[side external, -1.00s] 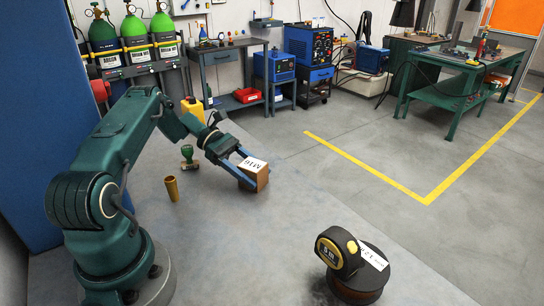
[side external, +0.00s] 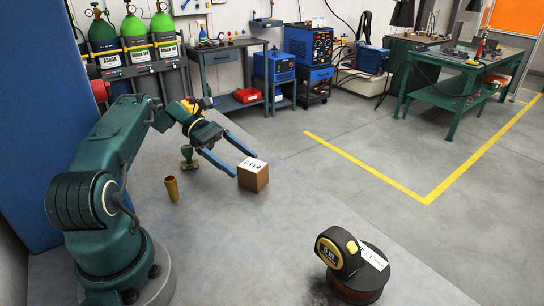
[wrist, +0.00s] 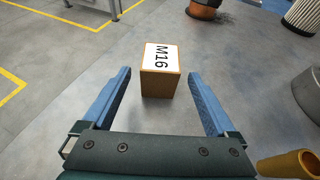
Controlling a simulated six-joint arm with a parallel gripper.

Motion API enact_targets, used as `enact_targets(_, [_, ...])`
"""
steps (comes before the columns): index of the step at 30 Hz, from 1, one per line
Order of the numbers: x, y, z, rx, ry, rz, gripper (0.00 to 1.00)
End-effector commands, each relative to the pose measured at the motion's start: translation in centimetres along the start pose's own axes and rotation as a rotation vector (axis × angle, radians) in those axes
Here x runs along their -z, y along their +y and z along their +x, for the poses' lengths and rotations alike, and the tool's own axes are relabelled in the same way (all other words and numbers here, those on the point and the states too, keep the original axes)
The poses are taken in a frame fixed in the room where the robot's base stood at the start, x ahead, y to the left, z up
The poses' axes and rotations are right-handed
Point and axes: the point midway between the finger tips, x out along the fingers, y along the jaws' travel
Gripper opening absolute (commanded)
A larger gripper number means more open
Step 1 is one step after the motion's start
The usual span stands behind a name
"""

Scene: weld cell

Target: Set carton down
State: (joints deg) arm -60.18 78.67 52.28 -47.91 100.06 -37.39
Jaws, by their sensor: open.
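The carton (side external: 253,177) is a small brown box with a white label marked M16 on top. It stands upright on the grey surface, and it also shows in the wrist view (wrist: 160,72). My gripper (side external: 246,163) is open, with its two blue fingers apart and nothing between them. In the wrist view the carton lies just beyond the fingertips (wrist: 159,84), roughly centred between them. The fingers look clear of it.
A brass cylinder (side external: 172,189) and a green stamp-like object (side external: 188,157) stand left of the carton. The surface around the carton is otherwise clear.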

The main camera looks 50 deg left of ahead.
Motion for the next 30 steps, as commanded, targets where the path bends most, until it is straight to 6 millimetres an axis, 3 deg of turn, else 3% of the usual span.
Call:
enact_targets(9, [-4.7,0.0,-1.9,-0.001,0.001,0.002,0.92])
enact_targets(17, [-6.7,0.0,-2.4,0.007,0.013,0.011,0.92])
enact_targets(23, [-9.8,-0.6,-0.2,0.087,0.148,0.141,0.92])
enact_targets(30, [-14.4,-4.0,3.8,0.254,0.411,0.458,0.92])
